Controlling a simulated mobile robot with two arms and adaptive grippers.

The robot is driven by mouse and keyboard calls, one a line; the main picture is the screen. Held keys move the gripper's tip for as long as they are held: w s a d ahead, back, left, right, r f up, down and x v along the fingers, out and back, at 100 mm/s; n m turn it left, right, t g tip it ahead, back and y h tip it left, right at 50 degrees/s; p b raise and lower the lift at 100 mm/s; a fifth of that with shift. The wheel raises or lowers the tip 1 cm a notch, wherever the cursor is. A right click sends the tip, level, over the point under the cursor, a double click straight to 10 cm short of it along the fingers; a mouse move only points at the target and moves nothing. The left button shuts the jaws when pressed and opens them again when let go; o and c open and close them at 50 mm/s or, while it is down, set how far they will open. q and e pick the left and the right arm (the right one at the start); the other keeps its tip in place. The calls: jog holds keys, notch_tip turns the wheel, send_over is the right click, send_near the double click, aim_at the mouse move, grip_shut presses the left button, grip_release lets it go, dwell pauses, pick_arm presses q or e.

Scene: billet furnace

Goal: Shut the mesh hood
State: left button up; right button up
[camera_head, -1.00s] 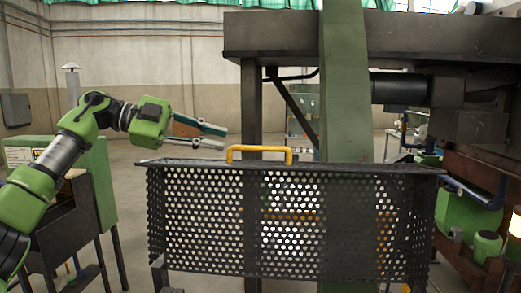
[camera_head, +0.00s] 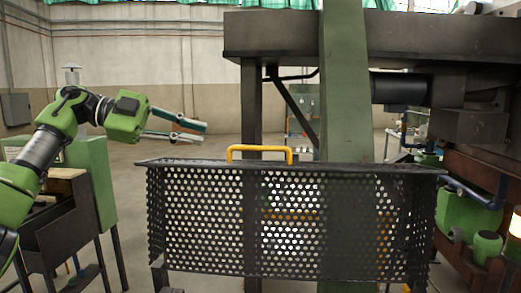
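The mesh hood (camera_head: 210,215) is a dark perforated metal panel standing upright in the middle of the view. A yellow handle (camera_head: 260,148) rises from its top edge, left of centre. My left gripper (camera_head: 200,134) is above and left of the handle, clear of the hood's top edge. Its two fingers are apart with nothing between them. It touches neither the handle nor the mesh. My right gripper does not show.
A green and dark cabinet on legs (camera_head: 95,170) stands at the left. Green machinery (camera_head: 470,215) and a lit lamp (camera_head: 515,222) are at the right.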

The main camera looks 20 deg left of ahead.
pick_arm(q)
jog(key=v, duration=1.2)
dwell(0.3)
